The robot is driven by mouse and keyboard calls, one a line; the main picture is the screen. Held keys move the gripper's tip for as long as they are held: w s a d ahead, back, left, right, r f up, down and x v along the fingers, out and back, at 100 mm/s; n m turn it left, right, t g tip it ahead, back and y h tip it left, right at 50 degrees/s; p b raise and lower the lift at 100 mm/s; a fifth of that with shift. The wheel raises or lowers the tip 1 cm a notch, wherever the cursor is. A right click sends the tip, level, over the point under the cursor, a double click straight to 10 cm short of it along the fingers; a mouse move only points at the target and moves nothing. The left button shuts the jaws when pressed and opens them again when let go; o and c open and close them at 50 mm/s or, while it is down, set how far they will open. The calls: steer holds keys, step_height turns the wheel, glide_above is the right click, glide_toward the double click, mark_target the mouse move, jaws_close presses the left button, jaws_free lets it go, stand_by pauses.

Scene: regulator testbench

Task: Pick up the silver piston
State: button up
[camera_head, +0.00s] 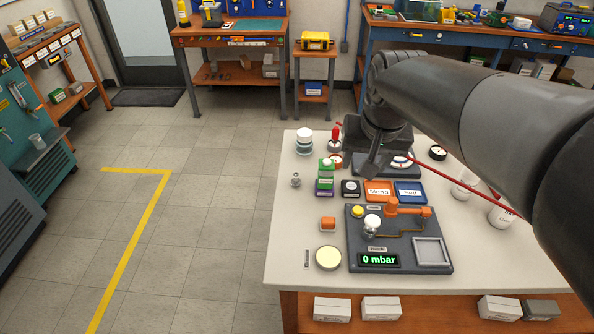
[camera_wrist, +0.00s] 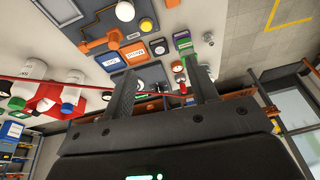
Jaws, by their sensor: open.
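A small silver part, which looks like the silver piston (camera_head: 295,180), stands on the white table near its left edge, left of a green and purple stack. It also shows in the wrist view (camera_wrist: 208,38), beyond the tip of the right-hand finger. My gripper (camera_head: 374,163) is above the back middle of the table, to the right of the piston and apart from it. In the wrist view my gripper (camera_wrist: 162,76) has its two fingers spread wide with nothing held between them.
The green and purple stack (camera_head: 325,178) stands close beside the piston. Orange Menti-like and blue Self-like labelled trays (camera_head: 410,192) lie to the right. A test board (camera_head: 436,238) reading 0 mbar sits in front. White jars (camera_head: 502,214) stand far right. Floor left of the table is clear.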

steer(key=w+a+f+g, duration=0.1)
steer(key=w+a+f, duration=0.15)
steer(key=w, duration=0.35)
steer(key=w+a+f+g, duration=0.1)
steer(key=w+a+f, duration=0.1)
steer(key=w+a, duration=0.25)
steer(key=g, duration=0.1)
glide_above(296, 181)
step_height(296, 181, down, 9)
steer(key=shift+w+f+m, duration=0.25)
steer(key=shift+m, duration=0.15)
step_height(296, 181, down, 11)
steer(key=shift+w+r, duration=0.15)
steer(key=shift+r, duration=0.05)
steer(key=shift+c, duration=0.3)
steer(key=c, duration=1)
